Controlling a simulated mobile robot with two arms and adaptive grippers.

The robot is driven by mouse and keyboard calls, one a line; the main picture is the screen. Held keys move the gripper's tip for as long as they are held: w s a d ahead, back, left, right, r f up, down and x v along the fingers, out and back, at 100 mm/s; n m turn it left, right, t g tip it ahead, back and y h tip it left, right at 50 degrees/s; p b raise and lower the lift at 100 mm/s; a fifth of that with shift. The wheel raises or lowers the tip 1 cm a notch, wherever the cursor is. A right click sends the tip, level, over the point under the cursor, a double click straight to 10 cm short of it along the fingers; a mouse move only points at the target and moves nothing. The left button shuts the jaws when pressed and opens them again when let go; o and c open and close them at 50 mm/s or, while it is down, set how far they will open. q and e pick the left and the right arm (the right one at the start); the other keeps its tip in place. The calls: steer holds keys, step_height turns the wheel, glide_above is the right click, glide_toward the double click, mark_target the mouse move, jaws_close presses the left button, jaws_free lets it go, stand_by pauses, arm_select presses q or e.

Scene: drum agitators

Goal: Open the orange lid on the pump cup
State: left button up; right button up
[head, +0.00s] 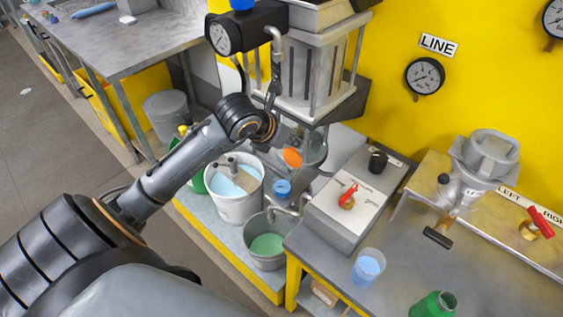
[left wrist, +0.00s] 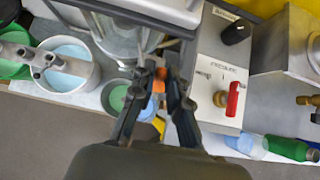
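The orange lid (head: 292,158) shows as a small round disc at the clear glass cup (head: 315,148) below the caged machine. It also shows in the left wrist view as a small orange patch (left wrist: 159,82) between my left fingers. My left gripper (left wrist: 160,74) has its two dark fingers apart, one on each side of the orange patch. I cannot tell whether either finger touches it. In the head view my left wrist hides part of the area beside the cup. My right gripper is not in view.
A caged machine (head: 308,75) stands directly above the cup. A bucket of pale blue liquid (head: 232,207) and a bucket of green liquid (head: 265,248) stand below. A grey control box with a red valve (head: 347,196) is close on the right.

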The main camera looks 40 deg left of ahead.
arm_select(q)
steer(key=w, duration=0.2)
steer(key=shift+w+d+f+b, duration=0.1)
steer(key=shift+w+f+b, duration=0.2)
steer(key=shift+w+b, duration=0.1)
steer(key=o, duration=1.6)
steer(key=shift+c, duration=0.2)
steer(key=p+v, duration=0.1)
steer(key=v, duration=0.6)
steer(key=shift+p, duration=0.4)
